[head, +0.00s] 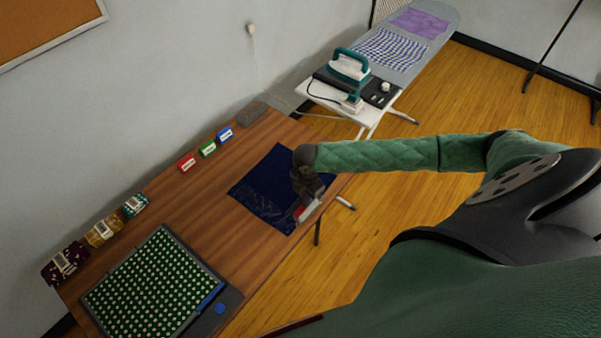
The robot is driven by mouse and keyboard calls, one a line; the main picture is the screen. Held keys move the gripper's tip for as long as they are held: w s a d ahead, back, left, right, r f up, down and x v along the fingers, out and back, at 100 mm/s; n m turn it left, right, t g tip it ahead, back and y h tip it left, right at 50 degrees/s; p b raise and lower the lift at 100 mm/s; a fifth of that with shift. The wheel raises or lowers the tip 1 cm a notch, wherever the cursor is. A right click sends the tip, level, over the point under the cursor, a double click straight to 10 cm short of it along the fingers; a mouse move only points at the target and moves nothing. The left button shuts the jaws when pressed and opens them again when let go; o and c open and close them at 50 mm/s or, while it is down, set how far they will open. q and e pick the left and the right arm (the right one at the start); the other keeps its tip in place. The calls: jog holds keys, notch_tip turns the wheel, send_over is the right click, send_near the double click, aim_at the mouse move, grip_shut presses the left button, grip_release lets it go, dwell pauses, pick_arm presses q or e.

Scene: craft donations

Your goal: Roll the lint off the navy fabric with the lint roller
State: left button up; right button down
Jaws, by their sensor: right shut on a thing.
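The navy fabric (262,188) lies flat on the wooden table, near its right edge. Pale specks and streaks show on its lower part. My right gripper (305,196) is over the fabric's right side, shut on the lint roller (309,211). The roller shows a white cylinder and a bit of red, at the fabric's lower right edge. I cannot tell whether the roller touches the cloth. The gripper hides part of the fabric and the roller's handle. My left gripper is not in view.
The wooden table (190,207) is bare left of the fabric. Red (187,163), green (208,149) and blue (225,134) labelled items stand along the wall side. A green dotted cloth (150,290) lies on a dark board at the near end. An iron (349,66) stands beyond the table.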

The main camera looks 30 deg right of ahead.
jog(key=shift+s+d, duration=0.1)
jog(key=shift+s, duration=0.35)
jog(key=shift+r, duration=2.5)
